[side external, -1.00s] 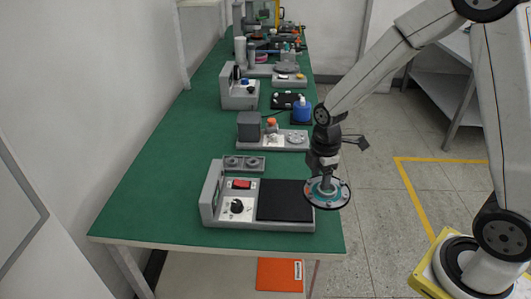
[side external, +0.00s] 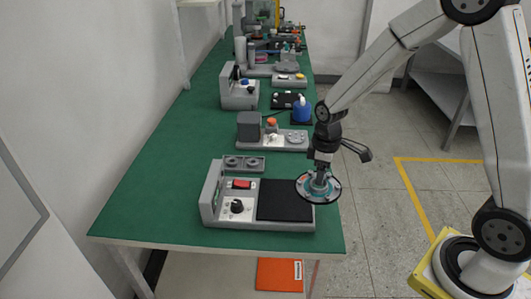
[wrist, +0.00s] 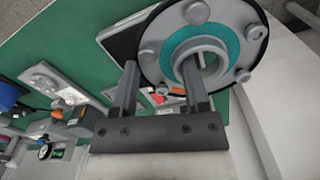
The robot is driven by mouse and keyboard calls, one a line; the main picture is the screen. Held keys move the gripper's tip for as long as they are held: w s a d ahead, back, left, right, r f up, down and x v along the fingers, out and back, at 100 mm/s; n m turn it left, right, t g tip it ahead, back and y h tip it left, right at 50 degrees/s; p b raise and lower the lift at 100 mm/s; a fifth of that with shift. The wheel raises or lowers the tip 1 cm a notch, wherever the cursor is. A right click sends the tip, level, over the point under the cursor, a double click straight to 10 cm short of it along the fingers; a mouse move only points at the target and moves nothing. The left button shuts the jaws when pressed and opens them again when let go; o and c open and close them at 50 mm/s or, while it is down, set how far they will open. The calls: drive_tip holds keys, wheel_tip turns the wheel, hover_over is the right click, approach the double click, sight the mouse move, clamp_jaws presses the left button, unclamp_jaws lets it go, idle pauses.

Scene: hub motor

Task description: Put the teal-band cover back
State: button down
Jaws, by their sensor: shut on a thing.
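The teal-band cover (side external: 304,189) is a round disc with a dark rim, a teal ring, several grey bolt heads and a raised central hub. My gripper (side external: 320,174) is shut on it from above and carries it in the air, near the right end of the grey station. In the wrist view my gripper's two fingers (wrist: 160,78) reach to the cover (wrist: 225,33); the exact contact at the hub is hard to make out. The cover looks slightly tilted. No motor is clearly visible beneath it.
Under and left of the cover, the grey station (side external: 208,213) has a black pad (side external: 283,202), a red switch (side external: 241,184) and a knob (side external: 237,206). A grey two-hole block (side external: 243,163) lies behind it. Further stations line the green bench (side external: 150,188). The bench's right edge is close.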

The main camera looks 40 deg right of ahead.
drive_tip(key=m, duration=0.2)
drive_tip(key=d+m, duration=0.1)
drive_tip(key=shift+w+f, duration=0.15)
drive_tip(key=shift+w, duration=0.1)
drive_tip(key=w+d+f+m, duration=0.1)
drive_tip(key=d+m, duration=0.3)
drive_tip(key=m, duration=0.8)
drive_tip(key=w+d+f+m, duration=0.1)
drive_tip(key=d+m, duration=0.2)
drive_tip(key=m, duration=1)
drive_tip(key=shift+w+d+f, duration=0.3)
drive_tip(key=shift+d+f, duration=0.05)
drive_tip(key=shift+w, duration=0.15)
drive_tip(key=w+d+f, duration=0.1)
drive_tip(key=w+f, duration=0.2)
drive_tip(key=w, duration=0.1)
drive_tip(key=w+d+f, duration=0.1)
drive_tip(key=w+f, duration=0.1)
drive_tip(key=w, duration=0.2)
drive_tip(key=w+d+f, duration=0.1)
drive_tip(key=w+f, duration=0.2)
drive_tip(key=w, duration=0.1)
drive_tip(key=shift+f, duration=0.3)
drive_tip(key=shift+w+d+f, duration=0.15)
drive_tip(key=shift+w+f, duration=0.3)
drive_tip(key=shift+w, duration=0.05)
